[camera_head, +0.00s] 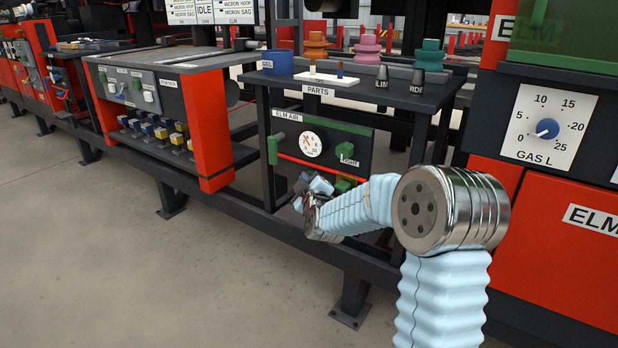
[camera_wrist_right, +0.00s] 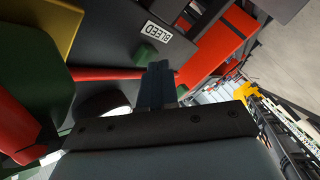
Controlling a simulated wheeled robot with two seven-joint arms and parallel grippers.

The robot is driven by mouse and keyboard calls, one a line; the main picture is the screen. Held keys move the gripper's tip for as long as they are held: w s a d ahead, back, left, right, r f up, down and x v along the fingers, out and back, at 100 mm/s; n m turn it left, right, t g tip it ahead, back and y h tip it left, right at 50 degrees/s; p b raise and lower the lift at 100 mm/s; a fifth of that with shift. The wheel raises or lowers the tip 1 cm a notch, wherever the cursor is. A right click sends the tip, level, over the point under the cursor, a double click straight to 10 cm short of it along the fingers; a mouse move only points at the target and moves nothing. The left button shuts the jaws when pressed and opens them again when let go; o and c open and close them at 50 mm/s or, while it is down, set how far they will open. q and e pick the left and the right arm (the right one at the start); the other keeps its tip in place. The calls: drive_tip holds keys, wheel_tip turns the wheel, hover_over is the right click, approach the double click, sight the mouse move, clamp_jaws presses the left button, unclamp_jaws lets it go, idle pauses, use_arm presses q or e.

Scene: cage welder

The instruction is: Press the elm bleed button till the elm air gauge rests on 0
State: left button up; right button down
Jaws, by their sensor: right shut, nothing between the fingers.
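The dark elm air panel (camera_head: 331,133) is under the parts shelf in the head view. Its round white elm air gauge (camera_head: 312,145) has a red needle, too small to read surely. In the right wrist view, a BLEED label (camera_wrist_right: 160,33) shows upside down, with a small green block (camera_wrist_right: 145,53) beside it that looks like the bleed button. My right gripper (camera_head: 316,185) is at the panel's lower left. Its shut fingers also show in the right wrist view (camera_wrist_right: 158,66), empty, tips close to the green block; I cannot tell whether they touch. My left gripper is out of view.
A red bar (camera_head: 318,168) crosses the panel front, close to my right fingers. A green handle (camera_head: 273,149) and a green knob (camera_head: 346,152) stick out beside the gauge.

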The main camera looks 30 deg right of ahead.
idle(0.4)
drive_tip(key=shift+s+a, duration=0.4)
drive_tip(key=shift+a, duration=0.4)
drive_tip(key=a, duration=0.1)
drive_tip(key=s+a+p, duration=0.1)
drive_tip(key=a, duration=0.1)
drive_tip(key=s+a, duration=0.1)
drive_tip(key=shift+a, duration=0.3)
idle(0.6)
